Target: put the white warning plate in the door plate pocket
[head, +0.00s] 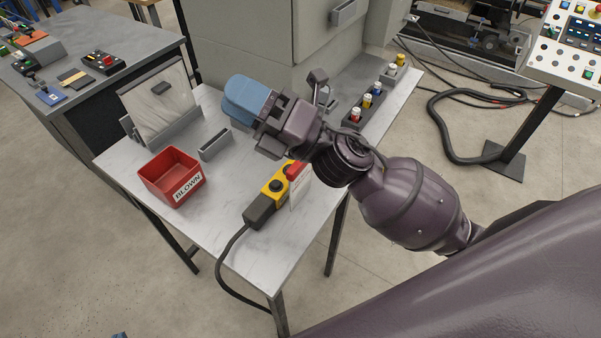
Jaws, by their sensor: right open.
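A white plate (301,190) with faint print, apparently the warning plate, stands upright beside the yellow control box on the bench, below my right wrist. Its upper part is partly hidden. My right gripper (284,108) is open above the back of the bench, beyond the plate and apart from it. A blue rounded object (246,98) lies just past its fingers; I cannot tell whether they touch. A small grey slotted holder (214,145) stands left of the gripper; I cannot tell whether it is the door plate pocket. My left gripper is not in view.
A grey cabinet (236,42) stands behind. The bench's front is mostly clear.

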